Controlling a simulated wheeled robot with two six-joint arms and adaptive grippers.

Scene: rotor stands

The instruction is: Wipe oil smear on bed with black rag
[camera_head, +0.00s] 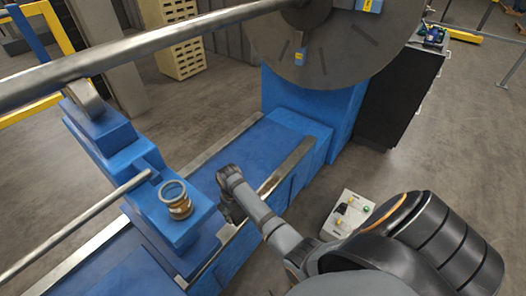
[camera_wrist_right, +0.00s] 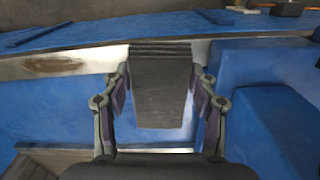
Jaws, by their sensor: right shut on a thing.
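The blue bed (camera_head: 252,150) with bare metal rails runs diagonally through the head view. My right gripper (camera_head: 232,208) is down at its near rail, beside the blue stand block. In the right wrist view my right gripper (camera_wrist_right: 160,92) is shut on the black rag (camera_wrist_right: 162,100), which hangs between the fingers, its ribbed top edge reaching over the metal rail (camera_wrist_right: 260,43). A brownish oil smear (camera_wrist_right: 55,65) shows on the rail's face, left of the rag and apart from it. I cannot tell whether the rag touches the rail. My left gripper is out of view.
A blue stand block (camera_head: 180,225) with a brass fitting (camera_head: 177,200) stands close left of my right gripper. A long shaft (camera_head: 150,50) and large disc (camera_head: 335,45) are above the bed. A control box (camera_head: 348,212) sits right of my forearm.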

